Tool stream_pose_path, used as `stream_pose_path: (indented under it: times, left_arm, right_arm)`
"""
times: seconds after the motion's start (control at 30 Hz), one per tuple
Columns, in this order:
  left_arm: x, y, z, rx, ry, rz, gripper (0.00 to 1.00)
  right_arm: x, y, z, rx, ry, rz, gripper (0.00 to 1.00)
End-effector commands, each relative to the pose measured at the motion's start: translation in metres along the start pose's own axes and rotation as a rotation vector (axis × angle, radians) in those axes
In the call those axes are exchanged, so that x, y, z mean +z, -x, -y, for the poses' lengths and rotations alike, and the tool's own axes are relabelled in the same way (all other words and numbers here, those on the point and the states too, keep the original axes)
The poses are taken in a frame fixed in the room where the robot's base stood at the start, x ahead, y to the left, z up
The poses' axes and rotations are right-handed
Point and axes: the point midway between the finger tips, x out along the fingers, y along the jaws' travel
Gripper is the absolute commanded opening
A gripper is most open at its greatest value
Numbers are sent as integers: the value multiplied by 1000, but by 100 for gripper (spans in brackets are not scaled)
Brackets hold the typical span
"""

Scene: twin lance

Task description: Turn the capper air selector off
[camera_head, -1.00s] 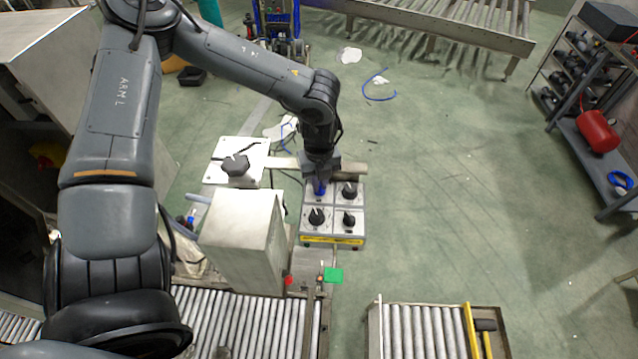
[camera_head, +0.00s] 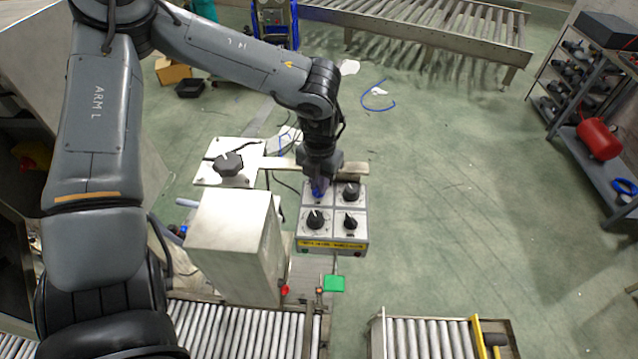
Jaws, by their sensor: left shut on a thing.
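A grey control box (camera_head: 333,206) carries a two-by-two set of selector knobs and a yellow label strip on its front. The label is too small to read, so I cannot tell which knob is the capper air selector by name. The others are black: back right (camera_head: 351,192), front left (camera_head: 315,220) and front right (camera_head: 350,223). My right gripper is out of view.
A white plate with a large dark knob (camera_head: 229,162) lies left of the box. A tall metal cabinet (camera_head: 235,240) stands front left. Roller conveyors (camera_head: 240,325) run along the front. A green tag (camera_head: 334,284) sits before the box. Floor to the right is clear.

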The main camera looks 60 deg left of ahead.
Motion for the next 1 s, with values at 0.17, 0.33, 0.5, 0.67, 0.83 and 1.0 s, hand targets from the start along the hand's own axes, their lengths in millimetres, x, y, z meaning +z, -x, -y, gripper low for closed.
stream_pose_path:
  times: [0.17,0.33,0.5,0.67,0.83,1.0]
  left_arm:
    - [0,0,0,0,-61,0,0]
    - [0,0,1,-1,-87,0,0]
    - [0,1,1,-1,-93,0,0]
    - [0,1,1,-1,-93,0,0]
    - [0,1,1,-1,-92,0,27]
    - [0,0,0,0,-91,0,37]
  right_arm:
    - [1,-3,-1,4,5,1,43]
    - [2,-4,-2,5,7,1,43]
    - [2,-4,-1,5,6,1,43]
    - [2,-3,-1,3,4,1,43]
    - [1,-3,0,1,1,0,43]
    - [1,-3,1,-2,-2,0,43]
